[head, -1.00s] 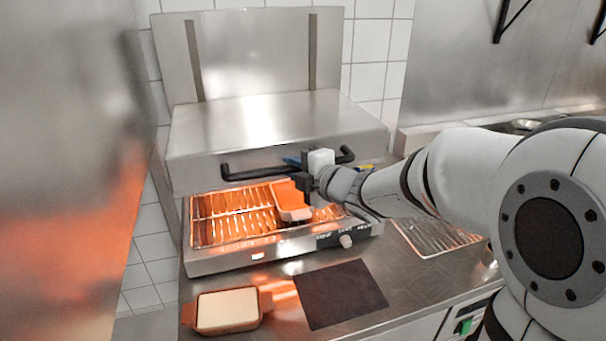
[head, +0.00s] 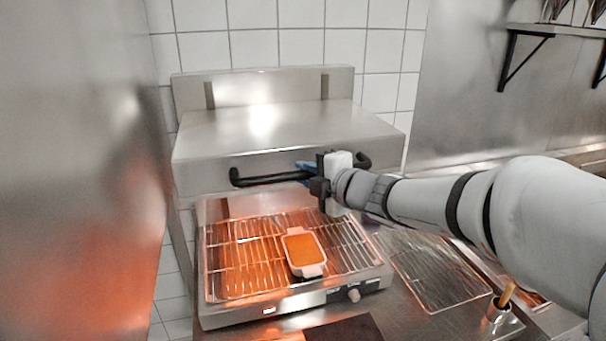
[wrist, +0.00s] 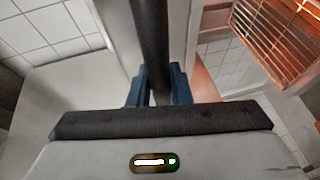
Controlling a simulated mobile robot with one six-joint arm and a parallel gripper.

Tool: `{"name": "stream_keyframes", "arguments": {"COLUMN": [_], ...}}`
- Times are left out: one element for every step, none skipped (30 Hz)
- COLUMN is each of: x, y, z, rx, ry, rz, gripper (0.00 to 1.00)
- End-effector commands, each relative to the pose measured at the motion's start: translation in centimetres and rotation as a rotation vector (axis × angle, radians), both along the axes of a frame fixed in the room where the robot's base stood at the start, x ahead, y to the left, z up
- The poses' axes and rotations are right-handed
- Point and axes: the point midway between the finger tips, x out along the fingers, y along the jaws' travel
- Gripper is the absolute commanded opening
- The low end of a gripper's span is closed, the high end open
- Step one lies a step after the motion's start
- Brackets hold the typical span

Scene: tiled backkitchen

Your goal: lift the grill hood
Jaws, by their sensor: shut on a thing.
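The steel grill hood (head: 270,128) stands above the lit grill, with a clear gap between its lower edge and the wire rack (head: 232,258). A black bar handle (head: 268,181) runs along the hood's front. My gripper (head: 318,175) is shut on the handle, right of its middle. In the wrist view the handle (wrist: 150,40) passes between the two blue fingers (wrist: 160,88). A small white dish with orange contents (head: 304,250) sits on the rack under the hood, glowing orange.
A second wire rack (head: 435,270) lies on the steel counter to the right. A dark mat (head: 345,330) lies in front of the grill. A small pot with a wooden handle (head: 500,308) stands at the lower right. A wall shelf (head: 560,32) is at the upper right.

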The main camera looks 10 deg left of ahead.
Motion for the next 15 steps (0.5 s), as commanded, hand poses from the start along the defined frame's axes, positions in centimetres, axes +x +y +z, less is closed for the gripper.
{"name": "stream_keyframes", "arguments": {"x": [0.01, 0.01, 0.00, 0.00, -0.01, -0.02, -0.02, -0.02, -0.03, -0.04, -0.04, -0.04, -0.04, -0.04, -0.05], "y": [0.06, 0.07, 0.08, 0.11, 0.11, 0.12, 0.13, 0.13, 0.14, 0.14, 0.14, 0.15, 0.15, 0.15, 0.16], "z": [0.65, 0.67, 0.70, 0.72, 0.74, 0.73, 0.72, 0.69, 0.65, 0.62, 0.59, 0.54, 0.50, 0.48, 0.44], "rx": [0.007, 0.007, 0.008, 0.008, 0.008, 0.007, 0.007, 0.007, 0.007, 0.007, 0.007, 0.006, 0.005, 0.005, 0.004], "ry": [-0.010, -0.010, -0.011, -0.011, -0.011, -0.012, -0.012, -0.011, -0.010, -0.009, -0.009, -0.009, -0.008, -0.008, -0.007], "rz": [0.002, 0.002, 0.002, 0.002, 0.003, 0.003, 0.003, 0.003, 0.003, 0.003, 0.003, 0.003, 0.003, 0.003, 0.003], "gripper": [0.00, 0.00, 0.00, 0.00, 0.20, 0.24, 0.26, 0.29, 0.32, 0.34, 0.37, 0.40, 0.40, 0.40, 0.40]}}
